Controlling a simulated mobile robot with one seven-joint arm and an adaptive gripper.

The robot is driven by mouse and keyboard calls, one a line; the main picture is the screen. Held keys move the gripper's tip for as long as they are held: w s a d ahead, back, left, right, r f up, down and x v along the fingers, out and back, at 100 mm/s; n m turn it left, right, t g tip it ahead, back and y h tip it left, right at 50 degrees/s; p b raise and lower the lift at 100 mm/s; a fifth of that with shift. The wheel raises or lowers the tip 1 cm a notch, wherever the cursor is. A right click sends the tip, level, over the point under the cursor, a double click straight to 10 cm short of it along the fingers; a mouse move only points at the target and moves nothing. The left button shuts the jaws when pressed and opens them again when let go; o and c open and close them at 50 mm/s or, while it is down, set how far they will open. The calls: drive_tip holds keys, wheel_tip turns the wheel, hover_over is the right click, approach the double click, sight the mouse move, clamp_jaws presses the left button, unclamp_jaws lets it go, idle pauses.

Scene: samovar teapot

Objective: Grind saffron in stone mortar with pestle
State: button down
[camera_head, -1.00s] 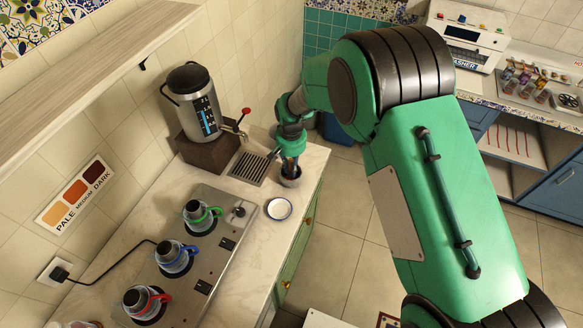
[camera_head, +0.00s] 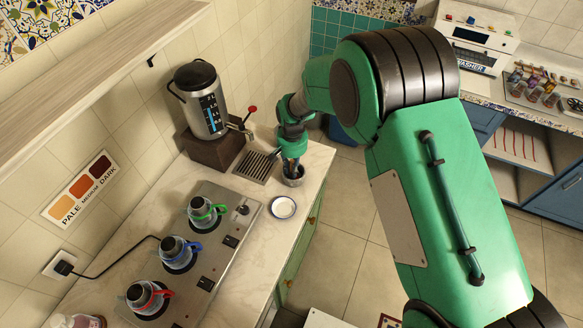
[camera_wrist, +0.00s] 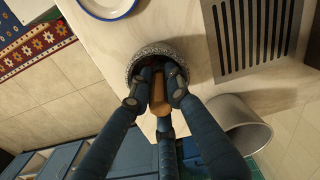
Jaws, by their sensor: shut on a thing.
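The stone mortar (camera_head: 293,180) stands on the marble counter near its right edge. In the wrist view its speckled grey rim (camera_wrist: 148,49) shows behind my fingertips. My gripper (camera_wrist: 160,80) is shut on the wooden pestle (camera_wrist: 160,104), a brown stick held between its dark fingers. In the head view my gripper (camera_head: 293,163) points down right over the mortar. The pestle's lower end and the inside of the mortar are hidden by the fingers, so I cannot tell whether it touches the bottom. No saffron shows.
A blue-rimmed white saucer (camera_head: 283,204) lies near the mortar. A slotted drip tray (camera_head: 257,165) and the samovar (camera_head: 203,100) stand beyond. A metal cylinder (camera_wrist: 240,122) is near my fingers. Several small teapots (camera_head: 180,252) sit on the burner plate (camera_head: 222,262).

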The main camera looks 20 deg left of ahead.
drive_tip(key=shift+s+d, duration=0.25)
drive_tip(key=shift+d, duration=0.55)
drive_tip(key=shift+w, duration=0.15)
drive_tip(key=shift+w+a, duration=0.2)
drive_tip(key=shift+w, duration=0.65)
drive_tip(key=shift+s+a, duration=0.15)
drive_tip(key=shift+s+a, duration=0.5)
drive_tip(key=shift+a, duration=0.1)
drive_tip(key=shift+d, duration=0.15)
drive_tip(key=shift+s+d, duration=0.35)
drive_tip(key=shift+d, duration=0.45)
drive_tip(key=shift+f, duration=0.1)
